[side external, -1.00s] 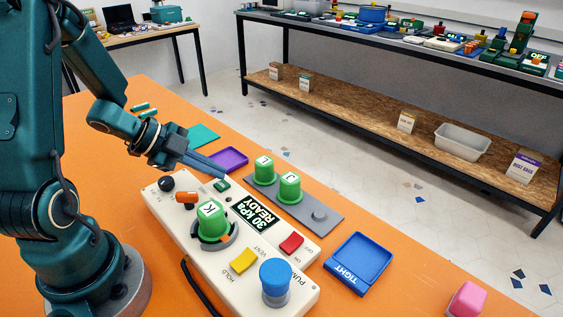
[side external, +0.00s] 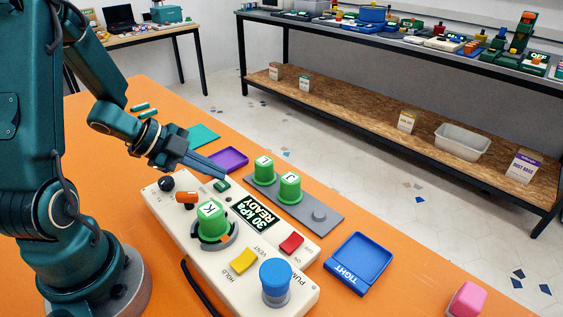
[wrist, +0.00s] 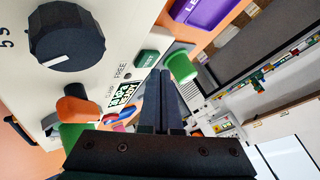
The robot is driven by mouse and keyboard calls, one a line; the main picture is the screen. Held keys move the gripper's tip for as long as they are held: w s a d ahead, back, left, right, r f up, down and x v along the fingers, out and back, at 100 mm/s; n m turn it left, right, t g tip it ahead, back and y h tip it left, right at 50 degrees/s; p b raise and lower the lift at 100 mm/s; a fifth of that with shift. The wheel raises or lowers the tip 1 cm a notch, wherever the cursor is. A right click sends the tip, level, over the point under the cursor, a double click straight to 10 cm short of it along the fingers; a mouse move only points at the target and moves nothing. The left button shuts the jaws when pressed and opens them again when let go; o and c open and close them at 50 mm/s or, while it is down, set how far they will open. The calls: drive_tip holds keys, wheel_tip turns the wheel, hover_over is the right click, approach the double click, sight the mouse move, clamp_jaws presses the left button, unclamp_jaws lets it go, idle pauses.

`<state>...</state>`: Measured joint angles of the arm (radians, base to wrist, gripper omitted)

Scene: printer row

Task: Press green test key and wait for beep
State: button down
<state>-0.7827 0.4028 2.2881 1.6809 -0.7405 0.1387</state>
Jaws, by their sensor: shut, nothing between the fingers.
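The small dark green key (side external: 222,186) sits at the far end of the cream panel (side external: 161,208). It also shows in the wrist view (wrist: 146,59), just left of the fingertips. My gripper (side external: 226,176) is shut and empty, with its fingertips close by the key. I cannot tell whether they touch it. The panel's display (side external: 255,214) reads "30 kPa READY". A green cap marked K (side external: 211,220) stands upright in a dark ring on the panel.
The panel also has a black knob (side external: 167,184), an orange lever (side external: 187,197), yellow (side external: 243,260) and red (side external: 291,244) keys and a blue knob (side external: 275,275). A grey rack (side external: 328,208) with two green caps, a purple tray (side external: 229,160) and a blue tray (side external: 359,262) lie beyond it.

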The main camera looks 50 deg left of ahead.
sight(216, 185)
drive_tip(key=shift+f, duration=0.3)
drive_tip(key=shift+f, duration=0.4)
idle(0.5)
drive_tip(key=shift+r, duration=0.85)
drive_tip(key=shift+r, duration=2.5)
